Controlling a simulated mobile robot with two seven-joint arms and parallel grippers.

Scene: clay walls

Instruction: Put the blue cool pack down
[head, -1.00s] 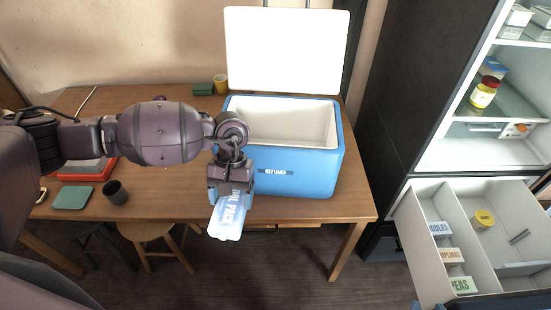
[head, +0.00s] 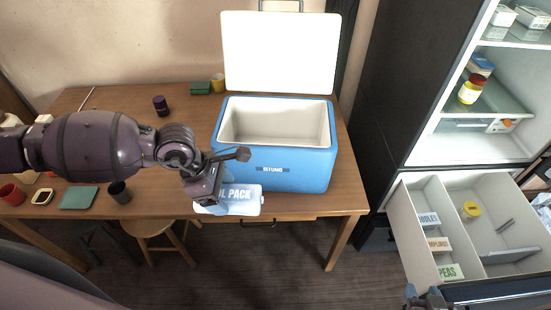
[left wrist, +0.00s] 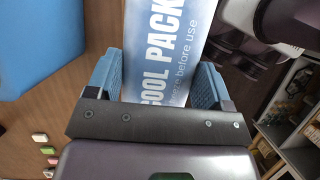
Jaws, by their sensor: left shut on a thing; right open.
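The blue cool pack (head: 243,198), pale blue-white with "COOL PACK" lettering, is held at the table's front edge, in front of the cooler; I cannot tell whether it touches the table. My left gripper (head: 212,188) is shut on its left end. In the left wrist view the pack (left wrist: 178,45) sits between the two blue fingers (left wrist: 160,85). My right gripper (head: 428,297) shows only in part at the bottom right, open and away from the pack.
An open blue cooler (head: 290,169) with its lid raised stands on the wooden table (head: 335,195). Its visible inside looks empty. Cups and a green mat (head: 78,198) lie to the left. A fridge (head: 480,135) with an open drawer (head: 512,262) is at right.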

